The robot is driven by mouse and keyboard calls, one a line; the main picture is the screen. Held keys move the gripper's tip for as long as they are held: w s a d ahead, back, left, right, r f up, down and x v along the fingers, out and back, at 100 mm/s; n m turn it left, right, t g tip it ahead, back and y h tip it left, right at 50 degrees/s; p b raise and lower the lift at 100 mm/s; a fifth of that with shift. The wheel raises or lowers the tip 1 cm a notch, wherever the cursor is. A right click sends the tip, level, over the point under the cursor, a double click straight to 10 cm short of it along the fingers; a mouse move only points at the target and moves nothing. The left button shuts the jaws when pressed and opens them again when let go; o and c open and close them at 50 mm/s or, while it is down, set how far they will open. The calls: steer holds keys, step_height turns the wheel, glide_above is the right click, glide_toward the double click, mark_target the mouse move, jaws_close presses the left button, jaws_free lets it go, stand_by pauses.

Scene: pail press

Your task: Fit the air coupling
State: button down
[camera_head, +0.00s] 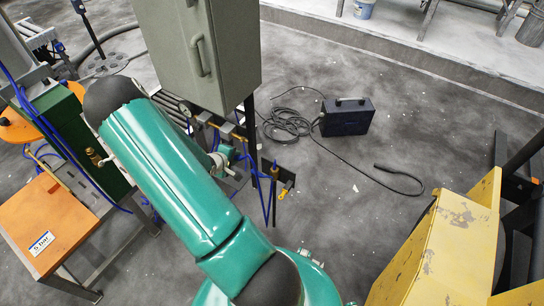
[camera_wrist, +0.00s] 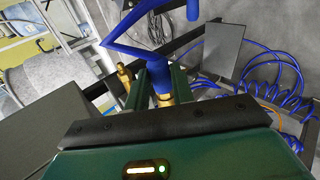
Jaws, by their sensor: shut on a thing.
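My gripper (camera_wrist: 160,80) shows in the wrist view, with its two green fingers shut on a blue hose end (camera_wrist: 157,74). Brass metal of the held coupling (camera_wrist: 166,98) shows at the lower end of the blue part, between the fingers. A separate brass fitting (camera_wrist: 123,74) stands just left of the left finger, apart from the held part. In the head view a brass fitting (camera_head: 95,157) shows beside a dark green box (camera_head: 88,140); I cannot tell whether it is the same one. My gripper is not clearly visible in the head view.
A grey cabinet (camera_head: 205,50) stands behind my arm. Blue hoses (camera_wrist: 265,75) lie coiled at right in the wrist view. A dark case (camera_head: 346,116) with black cable is on open floor; a yellow machine (camera_head: 450,250) is at right.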

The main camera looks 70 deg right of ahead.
steer(key=s+d+r+h, duration=0.1)
steer(key=s+d, duration=0.1)
steer(key=s, duration=0.4)
steer(key=s+d+m+g+h, duration=0.1)
steer(key=s+d, duration=0.1)
steer(key=s, duration=0.5)
steer(key=shift+d+r, duration=0.35)
steer(key=shift+d, duration=0.05)
steer(key=shift+s, duration=0.1)
steer(key=shift+w+d, duration=0.15)
steer(key=shift+w, duration=1)
steer(key=shift+w+d, duration=0.15)
steer(key=shift+w, duration=0.95)
steer(key=shift+w, duration=0.35)
steer(key=shift+w+d, duration=0.1)
steer(key=shift+w, duration=0.35)
steer(key=shift+w, duration=0.5)
